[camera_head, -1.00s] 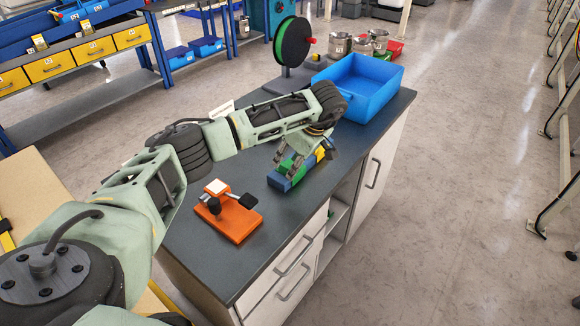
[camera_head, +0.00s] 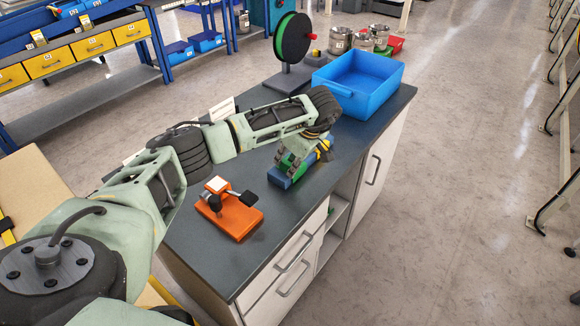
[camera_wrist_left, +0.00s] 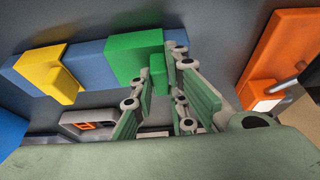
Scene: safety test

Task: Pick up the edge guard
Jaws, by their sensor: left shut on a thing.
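A blue bar (camera_head: 279,182) lies on the dark bench top, with a green piece (camera_wrist_left: 132,55) and a yellow piece (camera_wrist_left: 48,70) fitted over it. The green piece, with a small tab, appears to be the edge guard. My left gripper (camera_head: 291,163) reaches down over the green end of the bar. In the left wrist view its fingers (camera_wrist_left: 157,78) are shut on the green piece's tab. The green piece still appears seated on the bar. In the head view the gripper partly hides the green piece. My right gripper is out of view.
An orange fixture (camera_head: 232,213) with a white pad and black knobs stands left of the bar. A blue bin (camera_head: 358,85) and a black-and-green spool (camera_head: 293,38) on a stand are farther back. The bench's right edge is close to the bar.

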